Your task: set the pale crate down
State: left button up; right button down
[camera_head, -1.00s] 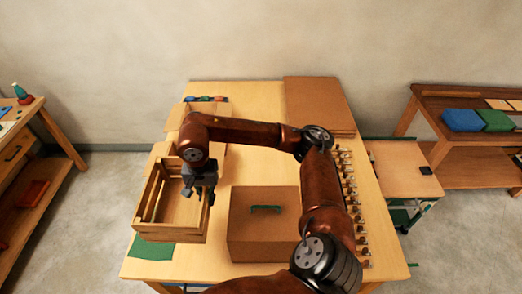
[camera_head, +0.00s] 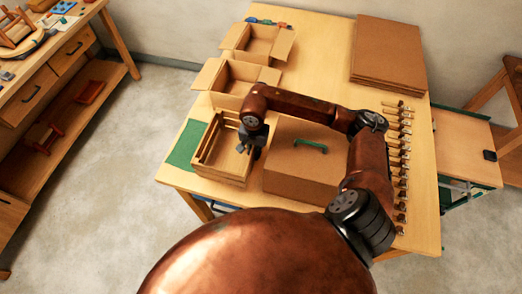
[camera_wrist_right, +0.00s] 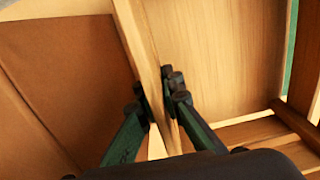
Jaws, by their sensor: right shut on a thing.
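The pale crate (camera_head: 208,163) is an open wooden box with slatted sides, near the table's front left. It looks upright and empty. It stands over or beside a green mat (camera_head: 186,144), with mat showing along its left side. My right gripper (camera_head: 254,152) is at the crate's right wall. In the right wrist view, its fingers (camera_wrist_right: 160,95) are shut on either side of the wall's top edge (camera_wrist_right: 138,38). I cannot tell whether the crate's underside touches the surface. My left gripper is out of view.
A brown closed box (camera_head: 296,180) with a green handle stands close to the crate's right. Open cartons (camera_head: 232,98) stand behind it. Flat cardboard (camera_head: 388,50) lies at the back right, and a row of tools (camera_head: 399,150) lines the right side.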

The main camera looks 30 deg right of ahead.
jog(key=shift+w+f+p, duration=0.1)
jog(key=shift+f+p, duration=0.25)
jog(key=shift+f, duration=2.8)
jog(key=shift+f, duration=0.15)
jog(key=c, duration=2.1)
grip_release()
notch_tip(320, 180, up, 12)
jog(key=shift+d+r+b, duration=0.1)
jog(key=shift+r+b, duration=0.05)
jog(key=shift+b, duration=0.7)
